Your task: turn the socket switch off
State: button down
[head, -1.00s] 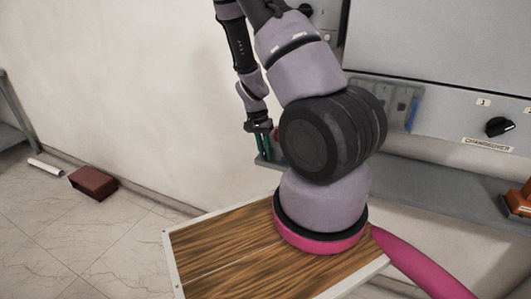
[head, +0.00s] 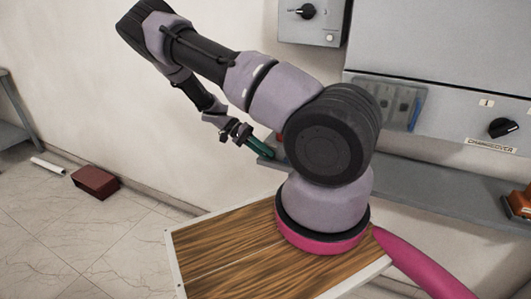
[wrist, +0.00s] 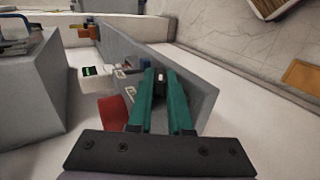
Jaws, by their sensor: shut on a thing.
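My gripper (head: 268,153) reaches down and to the right to the left end of the grey ledge in the head view. In the wrist view its two green fingers (wrist: 161,78) are closed around a small black piece with a pale mark (wrist: 160,77). It looks like the socket switch's knob, set against a grey panel (wrist: 200,95). Most of it is hidden between the fingertips, so I cannot tell which way it is turned. Small pale labels (wrist: 130,92) sit on the panel left of the fingers. In the head view the switch is not clear.
A red thing (wrist: 113,111) is close left of the fingers. A grey box with a black knob (head: 308,11) hangs on the wall. The cabinet's changeover knob (head: 502,128) is at right, above the ledge (head: 430,186). A dark red box (head: 95,182) lies on the floor.

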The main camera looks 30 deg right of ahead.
jog(key=g+h, duration=0.3)
jog(key=g, duration=0.1)
jog(key=shift+f+g+h, duration=0.4)
jog(key=shift+a, duration=0.1)
dwell(0.4)
jog(key=c, duration=0.8)
grip_release()
jog(key=shift+c, duration=0.2)
jog(key=v, duration=1)
jog(key=shift+w+a+f, duration=0.2)
jog(key=shift+w, duration=0.1)
